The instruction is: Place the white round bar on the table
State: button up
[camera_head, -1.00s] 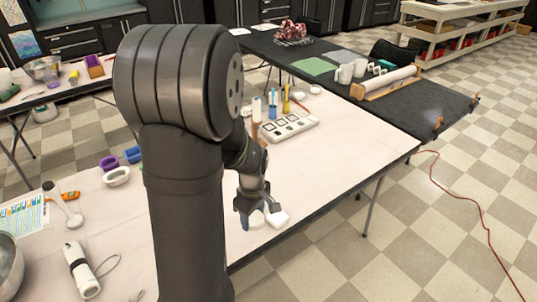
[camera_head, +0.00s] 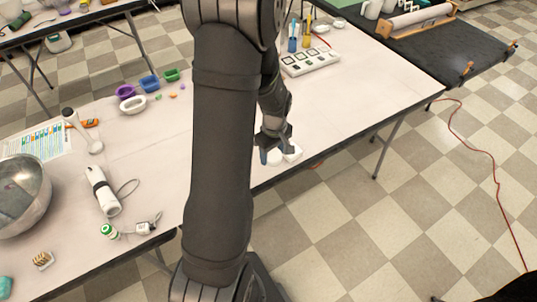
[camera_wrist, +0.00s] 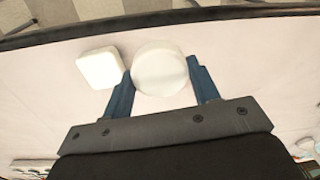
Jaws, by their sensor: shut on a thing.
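The white round bar (camera_wrist: 160,68) sits between the two blue fingers of my gripper (camera_wrist: 162,88) in the wrist view, and the gripper is shut on it. In the head view the round bar (camera_head: 274,159) shows at the tips of my gripper (camera_head: 272,155), over the near edge area of the pale table (camera_head: 330,100). I cannot tell whether it touches the tabletop. A white square bar with rounded corners (camera_wrist: 100,68) lies just left of the round bar in the wrist view. It shows to the right of the gripper (camera_head: 293,153) in the head view.
The table's edge runs close beyond the bars in the wrist view. A white tray with dark squares (camera_head: 310,60) stands farther back. Small coloured molds (camera_head: 150,83), a white tool (camera_head: 103,190) and a metal bowl (camera_head: 22,195) are to the left.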

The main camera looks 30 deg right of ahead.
jog(key=shift+w+a+f, duration=0.2)
jog(key=shift+w+f, duration=0.15)
jog(key=shift+w, duration=0.15)
jog(key=shift+w+a+f, duration=0.15)
jog(key=shift+w+f, duration=0.2)
jog(key=shift+w, duration=0.15)
jog(key=shift+f, duration=1.9)
jog(key=o, duration=1)
jog(key=shift+f, duration=0.15)
jog(key=r, duration=1.2)
jog(key=shift+d+r, duration=0.2)
jog(key=shift+d, duration=0.1)
